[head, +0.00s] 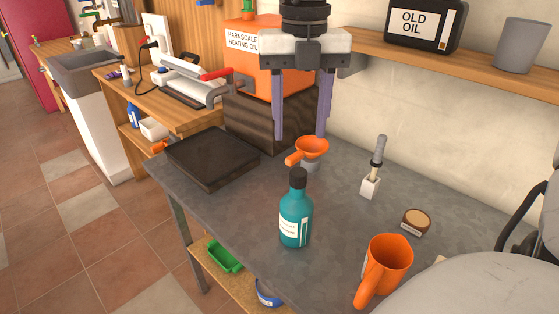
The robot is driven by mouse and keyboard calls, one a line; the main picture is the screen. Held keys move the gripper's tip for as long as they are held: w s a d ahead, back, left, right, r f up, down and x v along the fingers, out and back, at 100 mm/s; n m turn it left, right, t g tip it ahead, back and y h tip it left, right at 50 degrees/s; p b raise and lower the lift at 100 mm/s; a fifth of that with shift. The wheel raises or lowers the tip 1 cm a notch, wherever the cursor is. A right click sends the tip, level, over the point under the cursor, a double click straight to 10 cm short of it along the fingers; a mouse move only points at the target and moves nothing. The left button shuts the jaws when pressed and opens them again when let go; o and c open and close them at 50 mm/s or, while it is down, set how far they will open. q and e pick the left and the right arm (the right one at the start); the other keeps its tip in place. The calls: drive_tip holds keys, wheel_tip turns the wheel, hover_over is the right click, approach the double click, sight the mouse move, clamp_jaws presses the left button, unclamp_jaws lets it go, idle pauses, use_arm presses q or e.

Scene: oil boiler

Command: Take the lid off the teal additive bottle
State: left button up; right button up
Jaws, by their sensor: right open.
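The teal additive bottle (296,222) stands upright on the grey worktop, with a white label on its side. Its black lid (298,179) is on its neck. My right gripper (300,137) points down above and behind the bottle in the head view. Its two purple fingers are apart, with nothing held between them. The fingertips show higher in the picture than the lid and do not touch it. My left gripper is not in view.
An orange jug (385,268) stands front right, near a small round brown-topped item (415,221) and a grey-handled tool (374,170). A dark tray (213,157) lies left. The worktop around the bottle is mostly clear.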

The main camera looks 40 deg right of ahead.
sight(299, 171)
drive_tip(key=f, duration=0.3)
drive_tip(key=shift+s+f, duration=0.35)
drive_tip(key=shift+f, duration=0.05)
drive_tip(key=f, duration=0.5)
drive_tip(key=shift+a+f+p, duration=0.25)
drive_tip(key=shift+f+p, duration=0.05)
drive_tip(key=c, duration=1.1)
